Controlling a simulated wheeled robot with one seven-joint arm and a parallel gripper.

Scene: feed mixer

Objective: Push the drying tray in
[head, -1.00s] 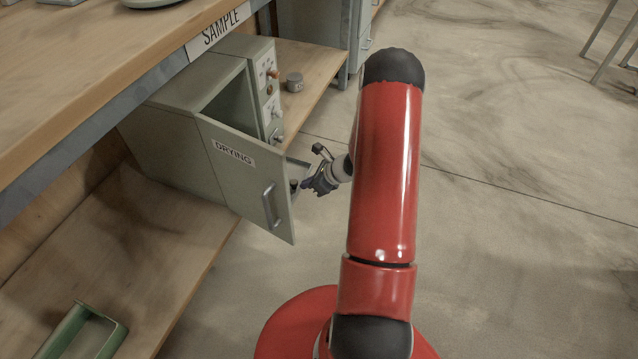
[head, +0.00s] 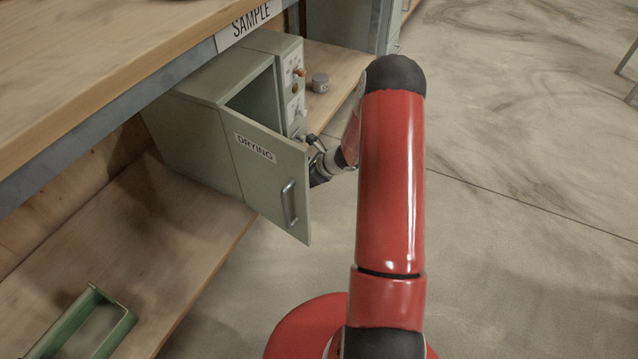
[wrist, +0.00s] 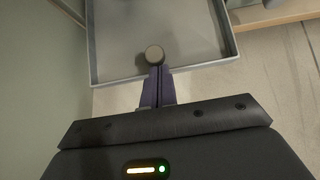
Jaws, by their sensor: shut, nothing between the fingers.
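The drying tray (wrist: 118,36) is a shallow grey tray with a raised rim, seen from above in the wrist view. A round grey knob-like piece (wrist: 154,53) shows at its near edge, right at my fingertips. My gripper (wrist: 155,82) is shut and empty, at the tray's near rim; contact is hard to tell. In the head view the pale green drying oven (head: 195,125) has its door (head: 262,190), labelled DRYING, standing open. That door hides the tray and my fingertips; my wrist shows just behind the door's free edge.
The oven's control panel (head: 295,85) with knobs is beyond the opening. A small grey round weight (head: 320,83) sits on the lower shelf. The wooden worktop (head: 90,60) overhangs the oven.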

